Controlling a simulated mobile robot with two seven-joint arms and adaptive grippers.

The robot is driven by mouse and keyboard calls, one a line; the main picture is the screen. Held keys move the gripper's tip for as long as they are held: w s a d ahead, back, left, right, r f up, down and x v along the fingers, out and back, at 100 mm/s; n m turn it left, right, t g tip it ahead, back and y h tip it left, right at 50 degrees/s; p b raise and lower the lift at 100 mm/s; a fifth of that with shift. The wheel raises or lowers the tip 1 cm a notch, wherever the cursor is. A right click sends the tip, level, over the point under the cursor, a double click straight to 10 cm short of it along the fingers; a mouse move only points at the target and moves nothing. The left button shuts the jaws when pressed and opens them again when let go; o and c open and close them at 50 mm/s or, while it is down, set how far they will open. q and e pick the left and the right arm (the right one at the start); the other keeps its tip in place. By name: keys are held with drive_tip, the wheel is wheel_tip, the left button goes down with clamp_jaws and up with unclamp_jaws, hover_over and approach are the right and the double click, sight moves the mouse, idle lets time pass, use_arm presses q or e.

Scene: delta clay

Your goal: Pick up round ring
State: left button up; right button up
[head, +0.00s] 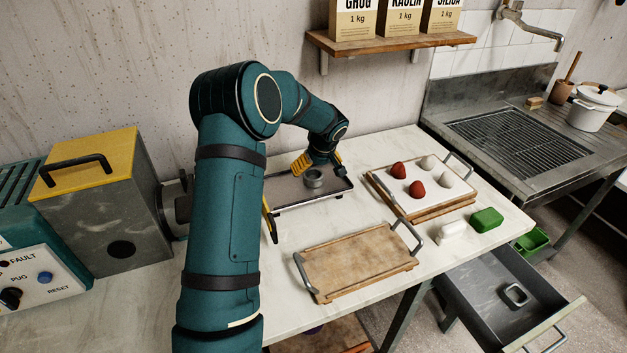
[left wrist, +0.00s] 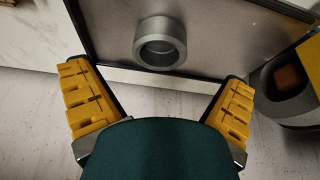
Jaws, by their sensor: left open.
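The round ring (head: 314,183) is a short grey hollow cylinder standing on a dark-rimmed tray (head: 284,205) near the wall. My left gripper (head: 319,166) is at the ring, its yellow-padded fingers spread. In the left wrist view the ring (left wrist: 160,25) shows beyond the open fingers (left wrist: 158,78), roughly centred between them and apart from both. The jaws are empty. My left arm hides part of the worktop and the tray's left side. My right gripper is not in view.
An empty wooden tray (head: 355,262) with grey handles lies in front. A tray (head: 416,212) with red and pale lumps stands to the right, beside a white block (head: 454,230) and a green block (head: 486,220). An open drawer (head: 478,286) holds a squarish grey ring (head: 516,303).

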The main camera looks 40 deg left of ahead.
sight(314, 176)
use_arm(q)
drive_tip(key=b+x, duration=0.1)
drive_tip(key=x, duration=0.4)
drive_tip(key=shift+f, duration=0.35)
drive_tip(key=shift+r, duration=0.1)
drive_tip(key=c, duration=1.5)
